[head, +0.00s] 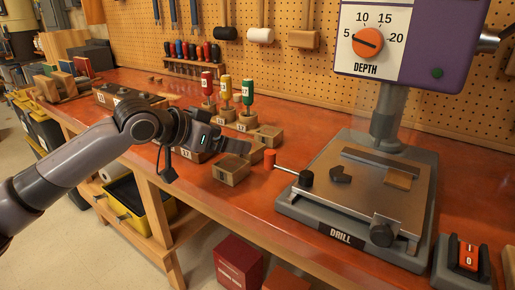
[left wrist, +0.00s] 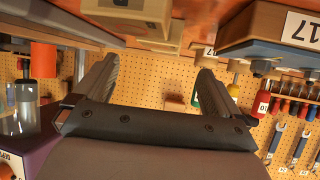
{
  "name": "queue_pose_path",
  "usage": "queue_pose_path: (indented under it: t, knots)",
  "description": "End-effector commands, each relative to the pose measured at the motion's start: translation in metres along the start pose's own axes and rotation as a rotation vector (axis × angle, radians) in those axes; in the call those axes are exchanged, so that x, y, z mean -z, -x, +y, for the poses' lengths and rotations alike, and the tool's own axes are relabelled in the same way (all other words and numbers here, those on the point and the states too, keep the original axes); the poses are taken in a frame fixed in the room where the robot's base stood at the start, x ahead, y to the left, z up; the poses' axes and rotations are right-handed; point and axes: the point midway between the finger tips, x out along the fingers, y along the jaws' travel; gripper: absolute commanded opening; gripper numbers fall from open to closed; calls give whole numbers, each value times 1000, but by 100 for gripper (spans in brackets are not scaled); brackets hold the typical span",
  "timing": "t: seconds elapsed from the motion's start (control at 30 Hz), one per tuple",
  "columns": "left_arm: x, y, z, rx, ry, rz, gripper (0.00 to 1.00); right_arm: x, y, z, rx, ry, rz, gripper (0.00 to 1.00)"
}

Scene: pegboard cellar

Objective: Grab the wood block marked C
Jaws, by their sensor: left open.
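Several wood blocks stand on the orange-red workbench around my left gripper (head: 243,147). One block (head: 231,173) is in front of and below the fingers, and another (head: 269,136) is just behind them. I cannot read a C on any block. My left gripper is open and empty, its fingers pointing right in the head view. The left wrist view is upside down and shows the open fingers (left wrist: 152,72). There a pale block (left wrist: 130,12) is at the top, and a block marked 17 (left wrist: 270,28) is at upper right. My right gripper is out of view.
A drill press (head: 360,190) fills the bench's right side, its red-knobbed handle (head: 270,158) close to my fingers. Chisels with red, yellow and green handles (head: 226,88) stand behind the gripper. A switch box (head: 465,258) is at far right. The bench's front edge lies below my arm.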

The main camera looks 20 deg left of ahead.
Motion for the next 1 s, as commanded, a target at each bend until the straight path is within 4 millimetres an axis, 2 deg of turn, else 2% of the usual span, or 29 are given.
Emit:
queue_pose_path:
  t: [0.5, 0.83, 0.87, 1.0]
  knots:
    - [-6, -62, 4, -1, 0, 0, 98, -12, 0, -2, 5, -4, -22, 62]
    - [-5, -68, 4, -1, -2, 1, 98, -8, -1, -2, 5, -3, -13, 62]
    - [-5, -68, 4, -1, -2, 1, 91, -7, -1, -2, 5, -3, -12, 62]
    - [-6, -68, 4, -1, -2, 1, 46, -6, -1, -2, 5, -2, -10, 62]
